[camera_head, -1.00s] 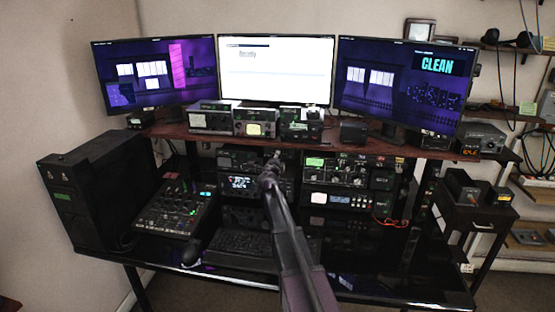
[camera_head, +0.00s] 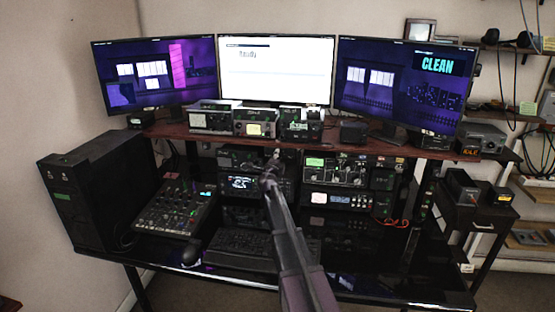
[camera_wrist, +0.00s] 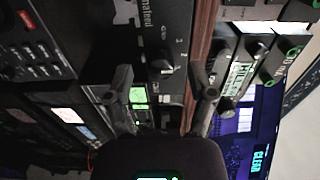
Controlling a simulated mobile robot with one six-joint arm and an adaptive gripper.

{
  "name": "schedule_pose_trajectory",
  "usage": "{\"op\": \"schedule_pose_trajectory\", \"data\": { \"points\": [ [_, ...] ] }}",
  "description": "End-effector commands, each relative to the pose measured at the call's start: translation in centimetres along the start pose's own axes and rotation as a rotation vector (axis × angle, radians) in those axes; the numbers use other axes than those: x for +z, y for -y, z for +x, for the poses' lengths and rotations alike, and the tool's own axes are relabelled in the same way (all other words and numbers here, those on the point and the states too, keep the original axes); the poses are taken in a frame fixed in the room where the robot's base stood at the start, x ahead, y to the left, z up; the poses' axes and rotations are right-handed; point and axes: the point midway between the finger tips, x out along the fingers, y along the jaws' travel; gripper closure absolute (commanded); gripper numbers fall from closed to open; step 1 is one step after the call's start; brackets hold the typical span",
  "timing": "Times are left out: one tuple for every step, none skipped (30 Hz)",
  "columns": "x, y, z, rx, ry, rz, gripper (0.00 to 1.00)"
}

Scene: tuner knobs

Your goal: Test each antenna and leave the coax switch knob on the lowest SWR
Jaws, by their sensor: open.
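A dark switch box (camera_wrist: 140,30) with a small knob (camera_wrist: 161,66) and number marks beside it shows in the wrist view, and it looks like the coax switch. My gripper (camera_wrist: 162,82) is open, with one finger on each side of the knob in the picture. I cannot tell whether the fingers touch it. In the head view my gripper (camera_head: 271,166) is just below the shelf edge at the middle of the desk and hides the knob. Which number the knob points to is too small to tell. I cannot make out an SWR reading.
The wooden shelf (camera_head: 375,146) runs just above my gripper, and its edge (camera_wrist: 200,45) is close to one finger. Radios (camera_head: 338,170) stand beneath it. Three monitors (camera_head: 275,70) stand behind. A mixer (camera_head: 175,208) and keyboard (camera_head: 240,243) are on the desk.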

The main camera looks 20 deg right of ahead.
Motion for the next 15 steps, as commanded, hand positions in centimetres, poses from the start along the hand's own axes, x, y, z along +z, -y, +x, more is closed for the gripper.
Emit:
{"op": "schedule_pose_trajectory", "data": {
  "points": [
    [-0.1, 0.0, -0.6, 0.0, 0.0, 0.0, 0.29],
    [-0.1, 0.0, -0.9, 0.0, 0.0, 0.0, 0.29],
    [-0.1, 0.0, -1.4, 0.0, 0.0, 0.0, 0.29],
    [-0.1, 0.0, -1.8, 0.0, 0.0, 0.0, 0.29],
    [-0.1, 0.0, -2.2, 0.0, 0.0, 0.0, 0.29],
    [-0.1, 0.0, -2.8, 0.0, 0.0, 0.0, 0.29],
    [-0.1, 0.0, -3.3, 0.0, 0.001, 0.0, 0.29],
    [-0.1, 0.0, -3.7, 0.0, 0.001, 0.0, 0.29],
    [-0.1, 0.0, -4.4, 0.0, 0.001, 0.0, 0.29],
    [-0.2, 0.0, -4.9, 0.0, 0.001, 0.0, 0.29],
    [-0.2, 0.0, -5.4, 0.0, 0.001, 0.0, 0.29],
    [-0.2, 0.0, -6.1, 0.0, 0.001, 0.0, 0.29],
    [-0.1, 0.0, -6.6, 0.0, 0.001, 0.0, 0.29],
    [-0.1, 0.0, -7.1, 0.0, 0.001, 0.0, 0.29],
    [-0.1, 0.0, -7.7, 0.0, 0.001, 0.0, 0.29]
  ]
}}
